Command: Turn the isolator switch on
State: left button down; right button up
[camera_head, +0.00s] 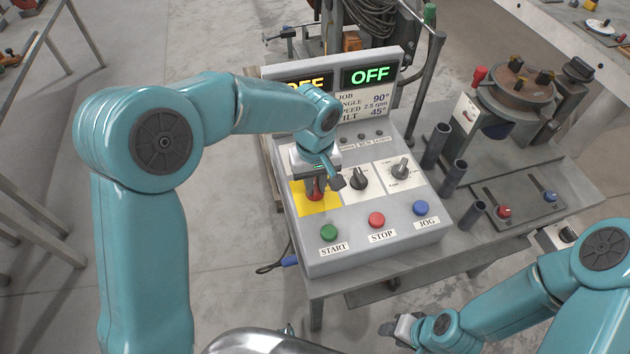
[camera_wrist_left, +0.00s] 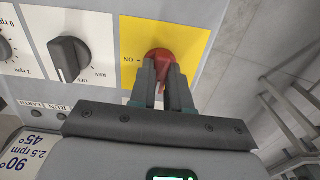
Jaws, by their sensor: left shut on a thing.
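The isolator switch is a red rotary handle (camera_head: 315,194) on a yellow plate (camera_head: 325,208) at the left of the sloping control panel. My left gripper (camera_head: 315,182) reaches down over it and hides most of it. In the left wrist view, the two grey fingers (camera_wrist_left: 161,82) are shut on the red handle (camera_wrist_left: 161,54), one on each side. An "ON" mark (camera_wrist_left: 130,60) shows beside the handle on the yellow plate (camera_wrist_left: 190,38). My right gripper (camera_head: 402,328) is low in the head view, away from the panel, and its jaws are unclear.
Two black knobs (camera_head: 359,178) (camera_head: 400,168) sit right of the switch. Green (camera_head: 329,232), red (camera_head: 376,219) and blue (camera_head: 421,208) buttons line the front. Two displays (camera_head: 370,74) read OFF. A positioner (camera_head: 522,84) and upright tubes (camera_head: 435,146) stand to the right.

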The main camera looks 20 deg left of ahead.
pick_arm(q)
jog(key=m, duration=0.4)
jog(key=shift+w, duration=0.1)
jog(key=m, duration=0.4)
jog(key=shift+m, duration=0.4)
jog(key=m, duration=0.4)
jog(key=shift+r, duration=0.1)
jog(key=m, duration=0.4)
jog(key=shift+p, duration=0.4)
jog(key=shift+m, duration=0.5)
jog(key=c, duration=1.1)
grip_release()
